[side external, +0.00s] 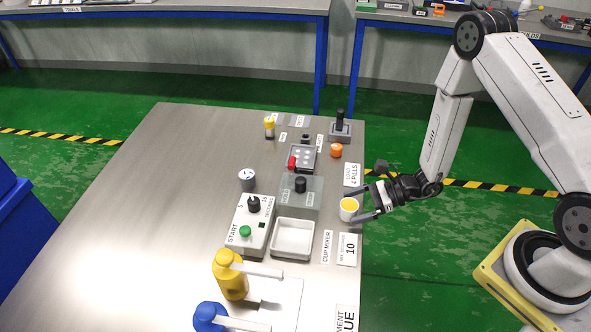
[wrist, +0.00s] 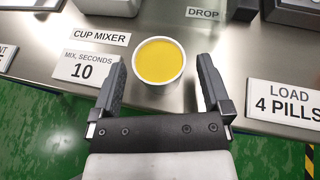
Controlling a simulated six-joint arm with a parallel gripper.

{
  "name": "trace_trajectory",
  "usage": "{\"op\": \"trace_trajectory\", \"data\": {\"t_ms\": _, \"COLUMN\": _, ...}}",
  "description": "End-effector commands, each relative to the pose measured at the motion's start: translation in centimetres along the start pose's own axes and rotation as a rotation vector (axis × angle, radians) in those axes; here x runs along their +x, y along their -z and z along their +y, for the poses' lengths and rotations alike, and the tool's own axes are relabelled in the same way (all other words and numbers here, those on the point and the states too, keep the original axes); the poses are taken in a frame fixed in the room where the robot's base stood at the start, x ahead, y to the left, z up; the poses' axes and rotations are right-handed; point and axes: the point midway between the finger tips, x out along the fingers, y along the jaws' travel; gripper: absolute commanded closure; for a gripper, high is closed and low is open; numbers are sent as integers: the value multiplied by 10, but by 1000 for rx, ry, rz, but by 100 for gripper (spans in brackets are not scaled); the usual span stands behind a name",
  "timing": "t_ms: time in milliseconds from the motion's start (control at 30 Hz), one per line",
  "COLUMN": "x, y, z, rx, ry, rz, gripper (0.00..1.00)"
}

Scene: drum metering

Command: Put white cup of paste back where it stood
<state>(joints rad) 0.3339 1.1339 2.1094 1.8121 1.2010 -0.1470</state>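The white cup of paste (side external: 348,210) stands upright on the steel table near its right edge, filled with yellow paste. In the wrist view the cup (wrist: 159,62) sits between the fingertips, with a visible gap to the finger on each side. My gripper (side external: 361,202) is open and low at the table edge, with its fingers pointing at the cup. In the wrist view my gripper (wrist: 160,75) shows both fingers spread wide, holding nothing.
The "MIX, SECONDS 10" card (wrist: 84,68) and "CUP MIXER" label (wrist: 101,36) lie left of the cup in the wrist view; the "LOAD 4 PILLS" card (wrist: 287,103) lies right. A white tray (side external: 292,252), mixer box (side external: 236,238) and yellow pump bottle (side external: 230,279) stand nearby. The table's left half is clear.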

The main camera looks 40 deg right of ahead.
Motion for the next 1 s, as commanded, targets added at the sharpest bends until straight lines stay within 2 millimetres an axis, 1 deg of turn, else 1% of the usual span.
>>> {"op": "trace_trajectory", "data": {"t_ms": 200, "x": -1, "y": -3, "z": 0, "rx": -1, "ry": 0, "rz": 0, "gripper": 2}}
{"op": "trace_trajectory", "data": {"t_ms": 367, "x": -11, "y": -3, "z": -1, "rx": 1, "ry": 2, "rz": 0, "gripper": 2}}
{"op": "trace_trajectory", "data": {"t_ms": 567, "x": -31, "y": -3, "z": -1, "rx": 1, "ry": 4, "rz": 1, "gripper": 2}}
{"op": "trace_trajectory", "data": {"t_ms": 1000, "x": -86, "y": -3, "z": -1, "rx": 0, "ry": 5, "rz": 0, "gripper": 2}}
